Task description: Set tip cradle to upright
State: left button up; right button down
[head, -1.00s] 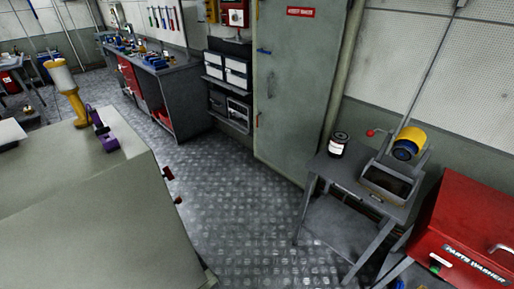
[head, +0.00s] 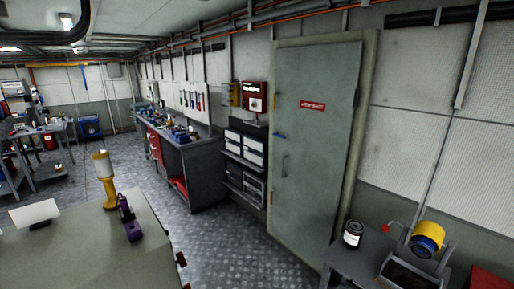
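The tip cradle (head: 428,240) stands on a small grey metal table (head: 350,262) at the lower right of the head view. It carries a yellow cylinder with a blue and dark end, which lies tipped over with that end facing toward me. A red ball (head: 385,227) on a thin lever sticks out on its left side. A dark open tray (head: 408,274) sits in front of and below the cylinder, partly cut off by the picture's bottom edge. Neither of my grippers is in view.
A dark jar with a white label (head: 352,234) stands left of the cradle. A red box (head: 490,280) is at the lower right corner. A grey-green bench (head: 90,250) fills the lower left. Open patterned floor (head: 230,245) lies between bench and door (head: 315,150).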

aim_at(428, 229)
jog(key=z, duration=1.35)
